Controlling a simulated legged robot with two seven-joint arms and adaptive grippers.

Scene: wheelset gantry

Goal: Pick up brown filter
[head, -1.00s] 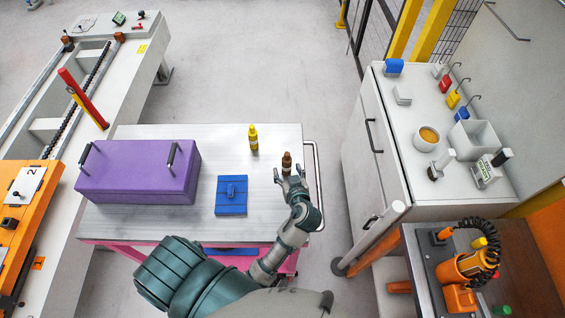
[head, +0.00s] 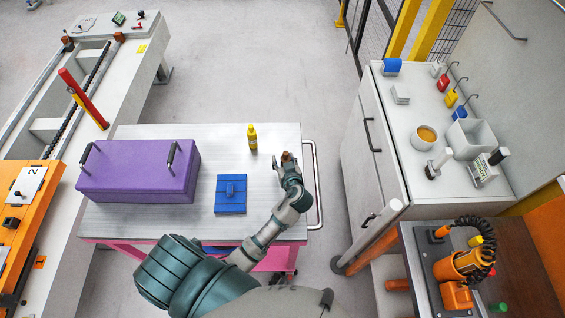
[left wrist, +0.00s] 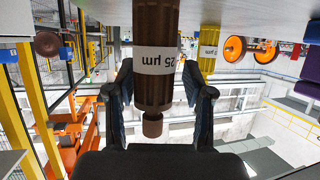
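In the head view my left gripper (head: 288,163) is over the right part of the table and hides most of the filter. A yellow filter (head: 252,137) stands upright to the left of it; it also shows behind the right finger in the left wrist view (left wrist: 208,45). My right gripper is not in view.
A purple case (head: 138,172) and a blue block (head: 230,194) sit on the grey table (head: 215,134) to the left. A metal handle rail (head: 316,180) runs along its right edge. A white cabinet (head: 405,175) with several items stands further right.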

